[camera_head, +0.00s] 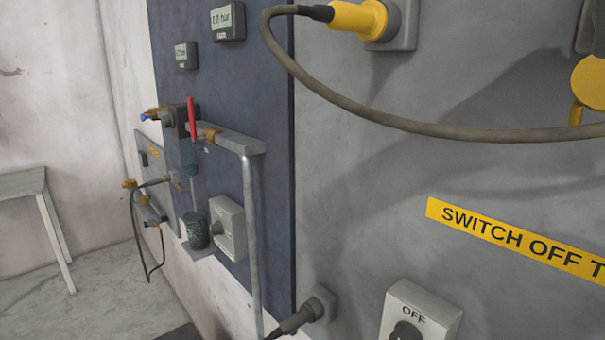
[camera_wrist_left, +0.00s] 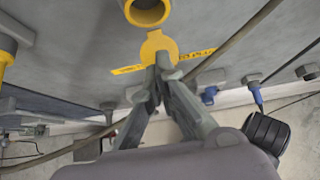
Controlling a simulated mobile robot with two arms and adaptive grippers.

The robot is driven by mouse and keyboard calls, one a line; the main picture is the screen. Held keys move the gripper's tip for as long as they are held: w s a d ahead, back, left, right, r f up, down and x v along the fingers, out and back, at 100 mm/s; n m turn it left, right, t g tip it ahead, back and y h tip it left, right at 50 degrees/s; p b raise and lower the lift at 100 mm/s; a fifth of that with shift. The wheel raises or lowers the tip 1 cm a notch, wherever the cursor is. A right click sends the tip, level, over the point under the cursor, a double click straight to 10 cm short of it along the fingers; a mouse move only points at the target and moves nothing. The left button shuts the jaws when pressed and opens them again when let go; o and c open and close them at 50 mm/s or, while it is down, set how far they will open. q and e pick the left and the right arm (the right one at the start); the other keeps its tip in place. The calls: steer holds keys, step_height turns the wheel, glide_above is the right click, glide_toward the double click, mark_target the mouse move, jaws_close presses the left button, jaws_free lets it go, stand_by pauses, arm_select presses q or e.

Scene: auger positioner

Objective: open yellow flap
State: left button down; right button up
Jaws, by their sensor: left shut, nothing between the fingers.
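The round yellow flap (camera_wrist_left: 157,43) is in the upper middle of the left wrist view, below a yellow ring-shaped socket part (camera_wrist_left: 148,12) with a dark inside. In the head view a round yellow piece, likely the same flap (camera_head: 590,84), is cut by the right edge. My left gripper (camera_wrist_left: 160,70) shows in the left wrist view, its fingers together and empty. Its tips overlap the lower edge of the flap; I cannot tell whether they touch it. My right gripper is in neither view.
A grey cable (camera_head: 400,122) hangs in a loop from a yellow plug (camera_head: 355,17) across the grey wall panel. A yellow warning strip (camera_head: 520,238) and an OFF switch box (camera_head: 420,312) are lower on it. Pipes with a red lever (camera_head: 192,118) are at left.

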arm_select(q)
steer(key=s+a+b, duration=0.1)
steer(key=s+a, duration=0.1)
steer(key=a, duration=0.1)
steer(key=shift+s, duration=0.3)
stand_by(0.3)
